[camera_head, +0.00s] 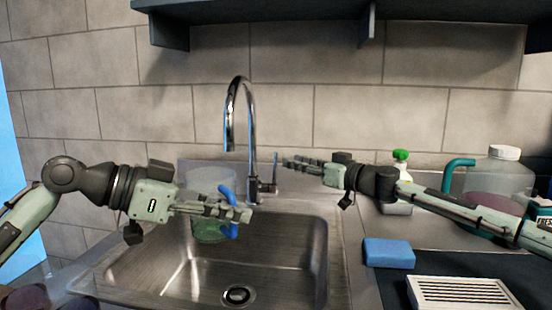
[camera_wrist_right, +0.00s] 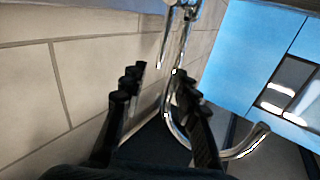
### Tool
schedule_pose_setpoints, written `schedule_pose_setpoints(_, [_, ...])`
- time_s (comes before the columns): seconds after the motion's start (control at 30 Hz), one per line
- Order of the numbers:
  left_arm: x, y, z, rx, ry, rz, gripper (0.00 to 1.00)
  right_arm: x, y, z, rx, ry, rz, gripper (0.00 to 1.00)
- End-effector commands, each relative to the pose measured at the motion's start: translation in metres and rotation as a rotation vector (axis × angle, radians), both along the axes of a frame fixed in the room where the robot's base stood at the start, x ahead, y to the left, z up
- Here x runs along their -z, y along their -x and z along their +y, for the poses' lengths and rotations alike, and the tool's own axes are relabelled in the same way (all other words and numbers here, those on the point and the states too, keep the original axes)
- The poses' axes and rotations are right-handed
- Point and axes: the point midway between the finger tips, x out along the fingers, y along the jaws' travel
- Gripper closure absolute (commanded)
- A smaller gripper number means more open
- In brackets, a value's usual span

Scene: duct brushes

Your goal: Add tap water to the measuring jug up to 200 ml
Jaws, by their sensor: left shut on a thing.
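The measuring jug (camera_head: 205,225) is clear with a blue handle (camera_head: 228,212) and stands or is held upright in the sink (camera_head: 290,262), at its back left. My left gripper (camera_head: 245,214) is shut on the jug's handle. The chrome tap (camera_head: 236,98) arches above, its spout end over or close to the jug's mouth. No stream shows, and I cannot read a water level. My right gripper (camera_head: 283,161) is at the tap lever (camera_head: 275,172). In the right wrist view its fingers (camera_wrist_right: 159,72) are apart, with the tap (camera_wrist_right: 172,118) beyond them.
A blue sponge (camera_head: 389,253) and a white slatted piece (camera_head: 458,293) lie right of the sink. A green-capped bottle (camera_head: 401,157) and a large white-capped container (camera_head: 503,172) stand behind my right arm. A dark shelf (camera_head: 270,10) hangs above. The sink's front is clear around the drain (camera_head: 236,295).

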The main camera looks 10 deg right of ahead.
Motion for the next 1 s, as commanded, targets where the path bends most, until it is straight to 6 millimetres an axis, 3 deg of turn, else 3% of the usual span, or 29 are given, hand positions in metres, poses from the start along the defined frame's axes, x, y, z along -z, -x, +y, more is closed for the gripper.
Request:
schedule_pose_setpoints(0.2, [-0.001, 0.0, 0.0, -0.001, 0.001, -0.002, 1.0, 0.0, -0.035, 0.029, -0.001, -0.002, 0.0, 0.7])
schedule_pose_setpoints(0.37, [-0.001, 0.0, 0.0, 0.0, 0.001, -0.001, 1.0, -0.001, -0.053, 0.041, 0.002, -0.003, 0.0, 0.7])
schedule_pose_setpoints(0.8, [-0.001, 0.0, 0.0, 0.0, 0.001, -0.001, 1.0, 0.0, -0.061, 0.048, 0.002, -0.001, 0.0, 0.7])
schedule_pose_setpoints(1.0, [-0.001, 0.0, 0.0, 0.0, 0.001, -0.001, 1.0, 0.0, -0.061, 0.048, 0.002, -0.001, 0.0, 0.93])
